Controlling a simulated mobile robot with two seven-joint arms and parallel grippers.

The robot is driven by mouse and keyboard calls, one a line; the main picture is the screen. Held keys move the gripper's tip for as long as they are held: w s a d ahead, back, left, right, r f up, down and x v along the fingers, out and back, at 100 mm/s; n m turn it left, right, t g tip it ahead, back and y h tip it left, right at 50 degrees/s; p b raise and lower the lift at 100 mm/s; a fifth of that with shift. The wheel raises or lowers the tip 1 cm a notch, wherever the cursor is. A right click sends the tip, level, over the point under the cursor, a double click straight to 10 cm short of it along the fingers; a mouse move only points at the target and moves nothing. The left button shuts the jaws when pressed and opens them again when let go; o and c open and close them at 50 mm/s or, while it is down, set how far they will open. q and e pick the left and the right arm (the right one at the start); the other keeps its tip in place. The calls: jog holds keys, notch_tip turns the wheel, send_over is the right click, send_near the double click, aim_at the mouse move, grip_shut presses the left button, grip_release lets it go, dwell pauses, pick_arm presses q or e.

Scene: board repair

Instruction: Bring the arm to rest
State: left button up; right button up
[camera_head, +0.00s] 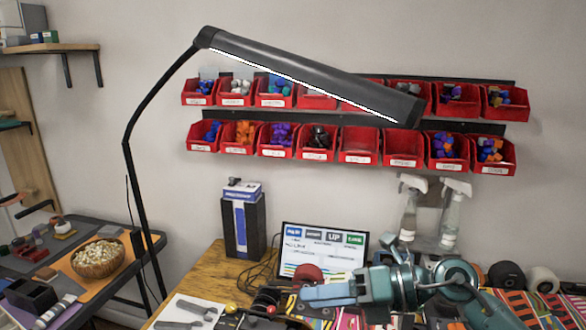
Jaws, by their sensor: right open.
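My right arm (465,280) comes in from the lower right over the workbench. Its gripper (308,297) points left, with its pale blue fingers seen from the side above the cluttered bench top. The gripper is open, and I see nothing held between its fingers. Parts of the bench behind and under the arm are hidden. My left gripper is not in view.
A tablet screen (325,247) stands behind the gripper, beside a dark blue box (243,225). Spray bottles (453,218) and tape rolls (541,279) stand at the right. A long lamp (310,78) hangs before red wall bins (361,143). A side table with a basket (97,259) is at left.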

jog(key=w+d+r+m+t, duration=0.1)
jog(key=d+r+m+t, duration=0.15)
jog(key=m+t, duration=0.6)
jog(key=w+d+r+m+t, duration=0.15)
jog(key=r+m+t, duration=0.25)
jog(key=m+t, duration=0.4)
jog(key=s+d+f+m+g+h, duration=0.3)
jog(key=d+f+m+h, duration=1.05)
jog(key=m, duration=0.55)
jog(key=s+a+f+m+g, duration=0.1)
jog(key=s+f+m+g, duration=0.1)
jog(key=s+f+g, duration=0.7)
jog(key=s+a+f+m+g, duration=0.1)
jog(key=s+f+m+g, duration=0.15)
jog(key=s+f, duration=0.7)
jog(key=w+a+f+n+t+y+p, duration=0.1)
jog(key=w+a+f+t+y, duration=0.1)
jog(key=a+t, duration=0.4)
jog(key=shift+w+f+n+t, duration=0.3)
jog(key=shift+w+f, duration=0.2)
jog(key=shift+w, duration=0.1)
